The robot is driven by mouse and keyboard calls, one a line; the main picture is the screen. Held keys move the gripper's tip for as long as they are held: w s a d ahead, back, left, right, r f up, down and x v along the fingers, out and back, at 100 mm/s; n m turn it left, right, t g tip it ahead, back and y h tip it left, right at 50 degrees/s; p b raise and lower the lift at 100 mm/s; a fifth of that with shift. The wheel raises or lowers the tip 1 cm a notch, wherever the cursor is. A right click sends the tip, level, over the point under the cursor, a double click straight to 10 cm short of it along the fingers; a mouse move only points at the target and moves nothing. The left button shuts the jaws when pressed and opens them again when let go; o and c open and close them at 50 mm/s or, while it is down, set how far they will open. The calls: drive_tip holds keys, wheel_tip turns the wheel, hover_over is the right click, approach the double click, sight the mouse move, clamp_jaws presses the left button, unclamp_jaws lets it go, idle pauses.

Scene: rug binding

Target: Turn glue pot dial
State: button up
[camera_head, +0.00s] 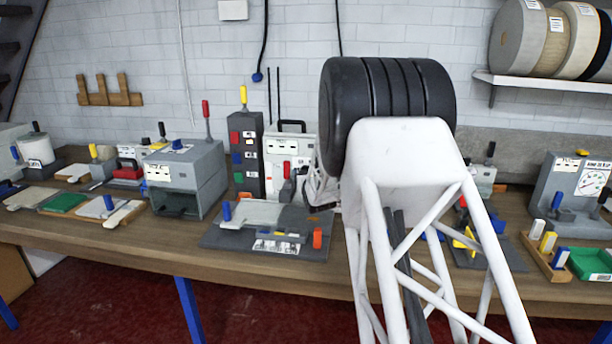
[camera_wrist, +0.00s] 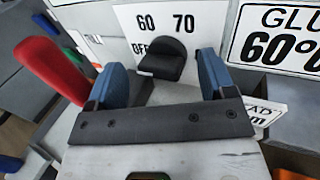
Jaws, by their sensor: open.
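The glue pot dial (camera_wrist: 162,60) is a dark knob on a white scale plate marked 60, 70 and OFF in the wrist view. My gripper (camera_wrist: 157,80) is open, with one blue finger pad on each side of the dial. A gap shows on both sides, so neither pad seems to touch it. A white label (camera_wrist: 279,37) reading GLU and 60° is to the right. In the head view the glue pot seems to be the pale box with a dark handle (camera_head: 280,145); my arm covers its right part, and the dial is hidden there.
A red lever (camera_wrist: 50,67) stands close left of my gripper. In the head view, a dark tower with coloured buttons (camera_head: 246,155) stands left of the box. A dark mat with a blue and an orange peg (camera_head: 228,240) lies in front. A grey machine (camera_head: 186,175) is farther left.

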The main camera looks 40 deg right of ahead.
drive_tip(key=shift+w, duration=0.15)
drive_tip(key=c, duration=0.9)
drive_tip(key=shift+m, duration=0.4)
drive_tip(key=shift+f+m+t+h, duration=0.15)
drive_tip(key=shift+m+t+h, duration=0.4)
drive_tip(key=shift+m, duration=1.2)
drive_tip(key=shift+f+m+t+h, duration=0.15)
drive_tip(key=shift+m+t+h, duration=0.4)
drive_tip(key=shift+m, duration=1.2)
